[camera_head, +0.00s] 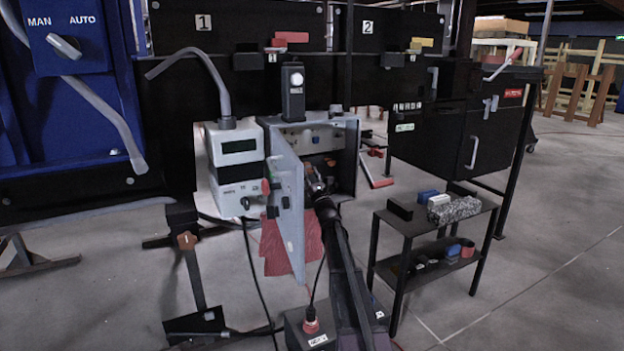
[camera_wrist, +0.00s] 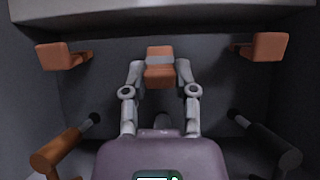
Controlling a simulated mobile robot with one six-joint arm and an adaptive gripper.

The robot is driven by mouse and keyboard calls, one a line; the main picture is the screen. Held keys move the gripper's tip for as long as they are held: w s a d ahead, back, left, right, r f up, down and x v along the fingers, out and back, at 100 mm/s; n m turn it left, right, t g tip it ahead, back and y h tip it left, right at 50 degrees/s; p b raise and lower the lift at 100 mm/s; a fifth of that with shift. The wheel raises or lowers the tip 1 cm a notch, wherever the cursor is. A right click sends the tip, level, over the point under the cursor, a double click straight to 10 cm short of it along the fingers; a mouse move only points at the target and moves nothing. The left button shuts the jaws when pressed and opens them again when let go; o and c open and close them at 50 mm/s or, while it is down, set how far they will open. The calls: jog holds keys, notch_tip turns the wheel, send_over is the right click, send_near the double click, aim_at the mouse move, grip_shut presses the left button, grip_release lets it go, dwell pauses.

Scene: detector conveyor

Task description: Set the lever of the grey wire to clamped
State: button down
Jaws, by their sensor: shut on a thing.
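My gripper (camera_wrist: 159,75) is shut on the middle orange lever (camera_wrist: 159,72) in the wrist view, with one fingertip on each side of it. A second orange lever (camera_wrist: 62,57) sits apart at the left and a third (camera_wrist: 258,50) at the right. A brown wire end (camera_wrist: 58,152) shows at the lower left and a black wire end (camera_wrist: 268,145) at the lower right. I cannot make out the grey wire; my gripper covers the area below the middle lever. In the head view my gripper (camera_head: 315,180) reaches into the open grey box (camera_head: 350,140).
The box door (camera_head: 287,215) stands open just left of my arm. A grey and white device (camera_head: 235,155) stands left of the box. A small black table (camera_head: 405,218) with several blocks is at the right.

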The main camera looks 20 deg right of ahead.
jog(key=shift+w, duration=0.1)
dwell(0.3)
jog(key=shift+c, duration=2)
grip_release()
jog(key=c, duration=0.4)
jog(key=shift+o, duration=0.2)
